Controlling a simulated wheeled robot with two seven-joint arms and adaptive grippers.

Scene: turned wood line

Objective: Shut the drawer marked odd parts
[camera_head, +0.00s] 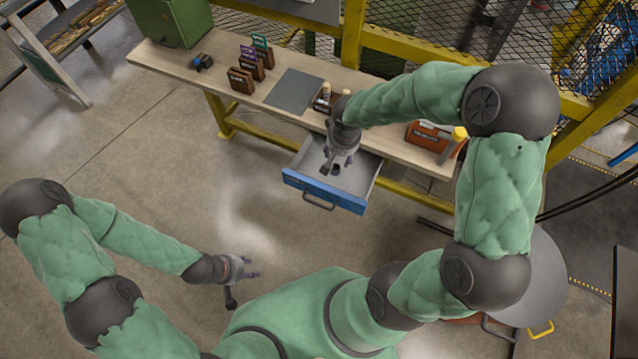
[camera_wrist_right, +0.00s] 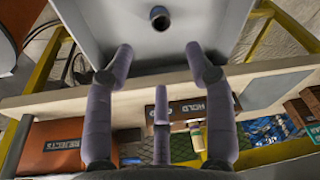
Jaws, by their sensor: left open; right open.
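The drawer (camera_head: 295,181) has a blue front with a dark bar handle and hangs pulled out below the bench's front edge. Its label is too small to read. Its grey inside also shows in the right wrist view (camera_wrist_right: 215,25), with a small dark round piece (camera_wrist_right: 160,18) in it. My right gripper (camera_head: 337,167) is open above the drawer's inside, behind the front panel; its spread fingers show in the right wrist view (camera_wrist_right: 158,62). I cannot tell whether it touches the drawer. My left gripper (camera_head: 250,270) is open and empty, low and left of the drawer.
The wooden bench (camera_head: 190,71) carries a green box (camera_head: 175,20), label blocks (camera_head: 241,80), a grey mat (camera_head: 294,91) and an orange rejects bin (camera_wrist_right: 50,148). A yellow mesh fence (camera_head: 410,35) stands behind. The floor before the drawer is clear.

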